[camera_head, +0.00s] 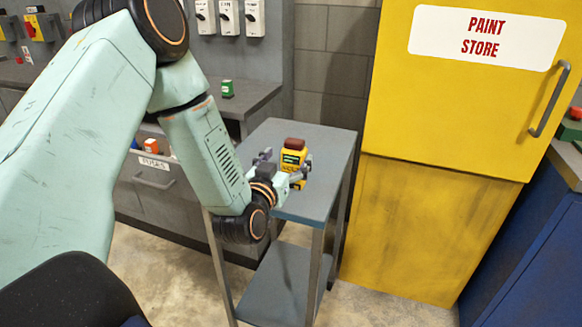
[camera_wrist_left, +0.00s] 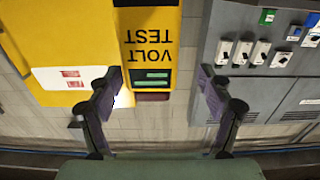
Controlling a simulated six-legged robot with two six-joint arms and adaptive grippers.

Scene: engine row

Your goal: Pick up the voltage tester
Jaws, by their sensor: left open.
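The voltage tester (camera_head: 293,159) is a yellow device with a green display and a dark red top. It stands upright on the grey stand (camera_head: 328,149). My left gripper (camera_head: 283,164) is open at the tester, with one finger to each side in the head view. In the left wrist view the tester (camera_wrist_left: 150,45) appears upside down with "VOLT TEST" on its face. There it lies beyond and between the spread fingertips of the gripper (camera_wrist_left: 157,85), with gaps on both sides. The tester's lower part is partly hidden by the gripper in the head view. My right gripper is not seen.
A yellow paint store cabinet (camera_head: 440,215) stands close to the right of the stand. A grey workbench (camera_head: 245,97) with a small green box (camera_head: 227,88) is behind to the left. An open drawer labelled FUSES (camera_head: 155,163) is left of the stand.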

